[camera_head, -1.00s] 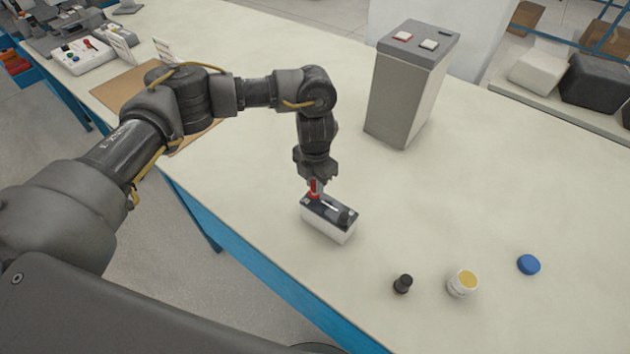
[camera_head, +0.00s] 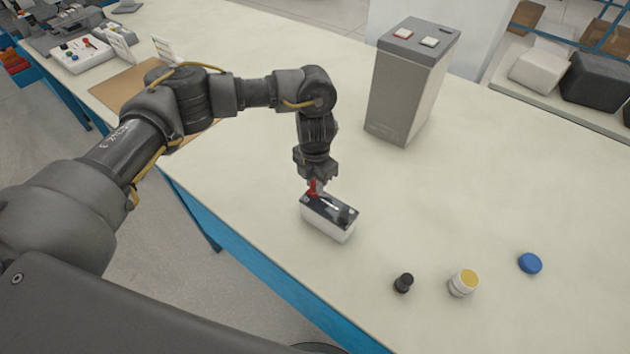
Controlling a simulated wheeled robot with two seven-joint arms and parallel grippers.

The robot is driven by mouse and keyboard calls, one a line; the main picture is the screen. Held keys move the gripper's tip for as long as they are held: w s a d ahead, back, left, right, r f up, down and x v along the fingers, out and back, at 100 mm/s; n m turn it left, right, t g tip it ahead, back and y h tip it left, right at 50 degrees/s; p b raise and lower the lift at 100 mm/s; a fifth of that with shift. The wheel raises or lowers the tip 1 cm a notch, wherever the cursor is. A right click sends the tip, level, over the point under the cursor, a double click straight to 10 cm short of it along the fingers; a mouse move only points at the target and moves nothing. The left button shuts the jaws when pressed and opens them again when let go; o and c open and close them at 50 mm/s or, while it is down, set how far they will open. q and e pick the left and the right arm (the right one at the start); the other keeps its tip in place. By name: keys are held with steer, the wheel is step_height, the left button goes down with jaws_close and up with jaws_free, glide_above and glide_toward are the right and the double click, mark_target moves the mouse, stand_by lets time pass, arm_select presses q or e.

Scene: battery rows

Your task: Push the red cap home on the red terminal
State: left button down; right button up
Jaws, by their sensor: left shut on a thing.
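A small white battery (camera_head: 327,228) with a dark top stands on the bench near its front edge. My left gripper (camera_head: 314,186) points down over the battery's left end and is shut on the red cap (camera_head: 312,188). The cap is at the red terminal's end of the top, and the fingers partly hide it. I cannot tell how far the cap sits on the terminal, which is hidden. A dark part (camera_head: 344,215) sits at the right end of the top. My right gripper is out of view.
A small black cap (camera_head: 403,283), a white jar with a yellow lid (camera_head: 463,282) and a blue lid (camera_head: 530,263) lie to the right. The bench between is clear.

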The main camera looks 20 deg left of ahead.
arm_select(q)
steer(key=shift+f+b, duration=0.4)
steer(key=shift+f, duration=0.1)
stand_by(0.3)
steer(key=c, duration=1.1)
jaws_free()
steer(key=shift+c, duration=0.2)
steer(key=shift+o, duration=0.3)
steer(key=o, duration=0.4)
steer(key=shift+r, duration=0.15)
steer(key=shift+r+p, duration=2.9)
steer(key=shift+r, duration=0.55)
